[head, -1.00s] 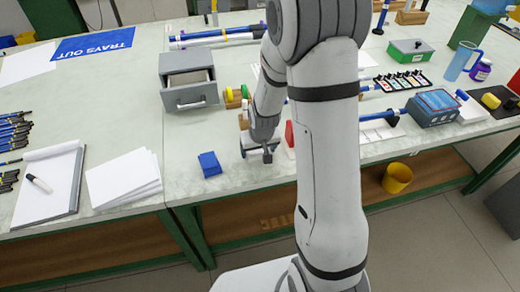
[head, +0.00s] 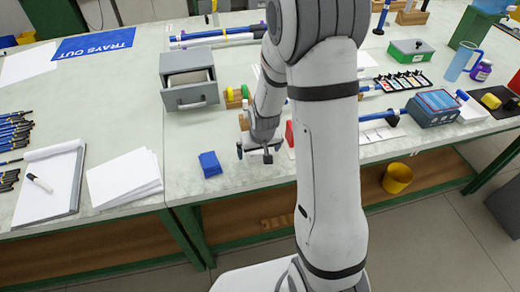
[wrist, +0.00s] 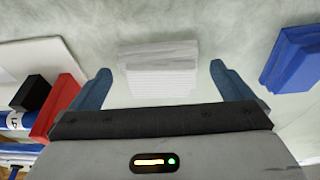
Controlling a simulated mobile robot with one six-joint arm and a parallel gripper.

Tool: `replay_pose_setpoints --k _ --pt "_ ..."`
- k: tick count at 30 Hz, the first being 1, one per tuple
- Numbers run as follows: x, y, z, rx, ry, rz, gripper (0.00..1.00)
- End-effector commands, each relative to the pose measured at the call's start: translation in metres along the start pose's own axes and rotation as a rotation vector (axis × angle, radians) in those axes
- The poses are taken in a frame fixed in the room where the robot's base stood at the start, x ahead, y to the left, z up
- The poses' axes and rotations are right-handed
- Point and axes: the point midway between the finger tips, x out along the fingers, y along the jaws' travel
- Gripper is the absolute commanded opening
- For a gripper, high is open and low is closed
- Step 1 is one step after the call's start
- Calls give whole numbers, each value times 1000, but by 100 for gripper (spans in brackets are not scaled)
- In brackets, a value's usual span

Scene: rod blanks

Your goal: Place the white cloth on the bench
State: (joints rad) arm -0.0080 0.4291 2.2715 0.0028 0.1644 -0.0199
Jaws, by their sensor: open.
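The white cloth (wrist: 160,70), a folded stack with a ribbed face, lies on the bench top (head: 225,178) in the wrist view. It sits just beyond and between the two blue fingers of my gripper (wrist: 160,80). The fingers are open, apart from each other, with nothing held. In the head view my gripper (head: 255,153) hangs low over the bench near its front edge. I cannot make out the white cloth there; the gripper and arm cover that area.
A folded blue cloth (head: 209,164) lies beside the gripper. A red block (head: 289,134) stands on the other side. A grey drawer box (head: 189,80) stands behind, with a paper stack (head: 124,179) to the left. Bare bench surrounds the blue cloth.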

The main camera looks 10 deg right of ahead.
Motion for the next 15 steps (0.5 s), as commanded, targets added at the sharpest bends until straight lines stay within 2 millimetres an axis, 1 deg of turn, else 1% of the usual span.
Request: replay_pose_setpoints --k 5,9,15 --pt "-25 0 -1 0 5 0 100" --pt "-53 0 -2 1 7 0 100" --pt "-91 0 -1 1 6 0 100"
